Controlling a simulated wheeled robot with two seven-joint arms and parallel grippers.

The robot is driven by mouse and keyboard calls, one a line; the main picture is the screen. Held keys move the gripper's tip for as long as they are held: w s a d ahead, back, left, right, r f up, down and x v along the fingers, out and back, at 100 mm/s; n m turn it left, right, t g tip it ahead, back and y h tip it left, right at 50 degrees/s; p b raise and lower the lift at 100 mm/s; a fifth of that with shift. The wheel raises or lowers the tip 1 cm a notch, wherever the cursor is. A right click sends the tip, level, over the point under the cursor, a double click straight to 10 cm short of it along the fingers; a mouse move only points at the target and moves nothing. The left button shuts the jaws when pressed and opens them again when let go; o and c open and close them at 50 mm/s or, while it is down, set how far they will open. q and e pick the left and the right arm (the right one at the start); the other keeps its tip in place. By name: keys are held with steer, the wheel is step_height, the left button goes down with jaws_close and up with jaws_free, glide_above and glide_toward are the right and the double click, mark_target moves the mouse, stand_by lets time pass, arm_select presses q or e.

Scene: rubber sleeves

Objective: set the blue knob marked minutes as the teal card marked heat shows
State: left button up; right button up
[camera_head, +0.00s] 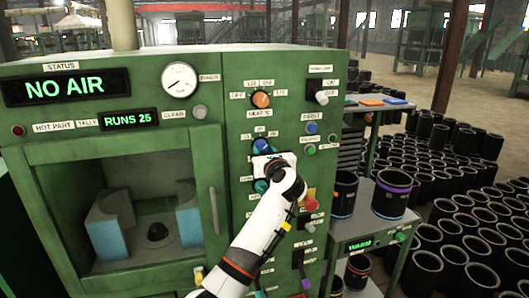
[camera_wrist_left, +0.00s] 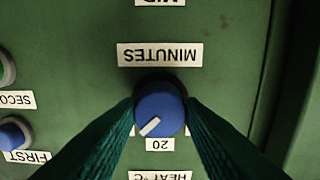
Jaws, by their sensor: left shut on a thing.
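In the head view the blue knob (camera_head: 262,145) shows just above my left gripper (camera_head: 265,158). My left gripper is shut on the knob, a dark finger on each side. I cannot make out a teal card marked heat. My right gripper is not in view.
An orange knob (camera_head: 261,99) marked HEAT sits above the blue one, and a teal knob (camera_head: 261,186) below, partly hidden. Small blue and red buttons are close on the right. A door handle (camera_head: 213,211) stands left of my arm. Flat cards (camera_head: 371,102) lie on a rack at right, unreadable.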

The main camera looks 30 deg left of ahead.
arm_select(q)
steer(key=shift+f+n+b, duration=0.2)
steer(key=shift+n+b, duration=0.2)
steer(key=shift+b, duration=0.45)
steer(key=n+b, duration=0.5)
steer(key=b, duration=0.4)
steer(key=shift+n, duration=0.4)
steer(key=shift+r+n+b, duration=0.15)
steer(key=shift+n+b, duration=0.95)
steer(key=shift+b, duration=0.15)
steer(key=o, duration=1)
steer(key=shift+r, duration=0.1)
